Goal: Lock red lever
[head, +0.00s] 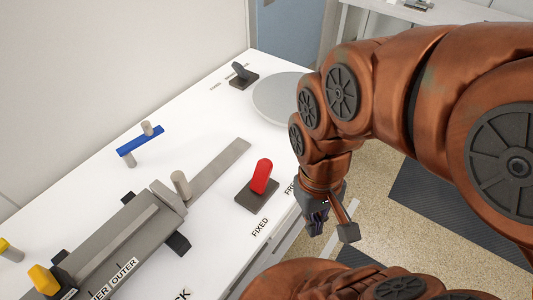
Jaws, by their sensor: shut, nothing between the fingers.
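The red lever (262,176) stands up, leaning slightly, from a dark square base (257,196) on the white bench, beside the printed word FIXED. My gripper (331,234) hangs to the right of the lever, past the bench's front edge and apart from the lever. Its fingers point down and are shut with nothing visible in them. Part of the fingers is hard to make out against my own arm.
A grey slide mechanism (120,235) with an upright peg (181,185) lies left of the lever. A blue bar (140,140), a black switch (243,75) and a pale round disc (280,97) sit farther back. Yellow knobs (43,279) are at lower left. Open floor lies right.

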